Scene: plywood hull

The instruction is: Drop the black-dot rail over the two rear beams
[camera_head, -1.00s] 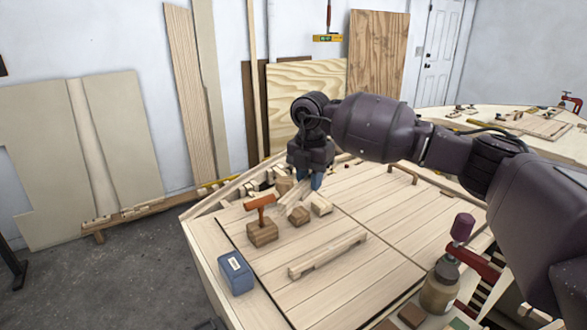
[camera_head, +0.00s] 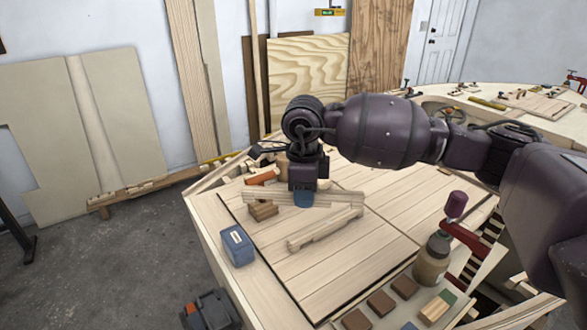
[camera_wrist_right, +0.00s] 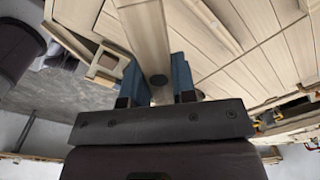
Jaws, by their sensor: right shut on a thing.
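My right gripper (camera_head: 304,198) has blue fingertips and is shut on a pale wooden rail (camera_head: 342,197), held roughly level across the picture above the work table. The right wrist view shows the rail (camera_wrist_right: 146,35) between the blue fingers (camera_wrist_right: 158,85), with a black dot on its face near the fingertips. A second pale rail (camera_head: 322,231) lies on the table in front of the held one; a long strip in the right wrist view (camera_wrist_right: 212,28) may be the same piece. I cannot make out the two rear beams; my gripper and arm cover that area. My left gripper does not show.
A brown block (camera_head: 263,210) and an orange-topped piece (camera_head: 262,177) stand close left of the gripper. A blue box (camera_head: 238,246) sits at the table's left edge. A jar (camera_head: 432,262) and small blocks (camera_head: 382,303) line the front right.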

